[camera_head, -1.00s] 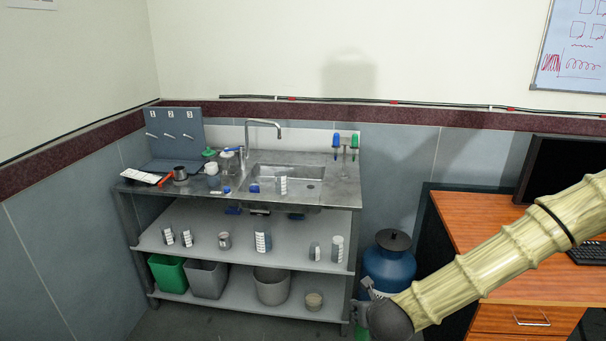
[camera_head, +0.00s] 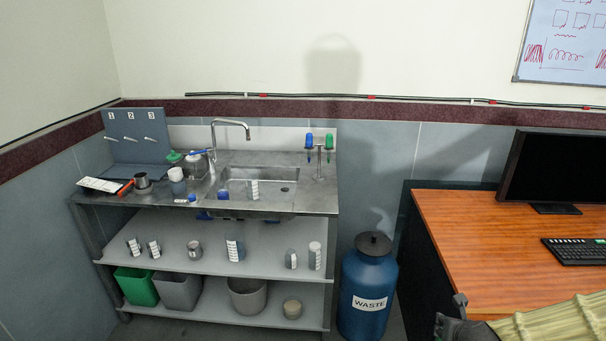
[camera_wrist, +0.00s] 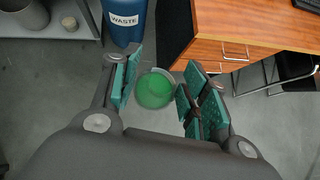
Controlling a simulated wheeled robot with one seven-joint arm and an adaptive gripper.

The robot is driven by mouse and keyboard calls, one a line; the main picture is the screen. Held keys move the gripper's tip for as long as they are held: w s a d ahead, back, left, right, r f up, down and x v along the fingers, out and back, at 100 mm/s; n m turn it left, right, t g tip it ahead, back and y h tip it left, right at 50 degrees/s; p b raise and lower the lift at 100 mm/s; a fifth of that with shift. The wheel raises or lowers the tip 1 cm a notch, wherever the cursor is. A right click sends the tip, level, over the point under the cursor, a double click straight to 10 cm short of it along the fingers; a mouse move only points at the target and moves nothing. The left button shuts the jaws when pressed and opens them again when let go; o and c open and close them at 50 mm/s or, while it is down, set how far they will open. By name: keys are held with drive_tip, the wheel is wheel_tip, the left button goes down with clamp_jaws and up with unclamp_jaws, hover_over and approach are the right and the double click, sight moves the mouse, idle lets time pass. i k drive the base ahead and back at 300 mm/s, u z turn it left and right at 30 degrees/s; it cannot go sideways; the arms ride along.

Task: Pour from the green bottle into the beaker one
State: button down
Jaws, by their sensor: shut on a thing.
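In the wrist view my gripper (camera_wrist: 155,93) has its teal finger pads on either side of a round green thing (camera_wrist: 154,89), which looks like the green bottle seen end-on; its sides are mostly hidden. In the head view my gripper is only partly in the picture at the bottom right edge, and the bottle in it cannot be made out there. Several vessels with white markings stand at the sink bench, among them one at the sink (camera_head: 254,190) and one on the middle shelf (camera_head: 235,249). I cannot tell which is beaker one.
The metal sink bench (camera_head: 320,198) has a faucet (camera_head: 230,124) and a numbered board (camera_head: 136,135). A blue waste drum (camera_head: 368,285) stands between the bench and the wooden desk (camera_head: 470,240). The desk holds a monitor (camera_head: 560,170) and keyboard. Floor is clear beneath my gripper.

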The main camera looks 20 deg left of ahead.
sight(251, 181)
drive_tip(key=u, duration=0.25)
drive_tip(key=i, duration=0.85)
drive_tip(key=u, duration=0.8)
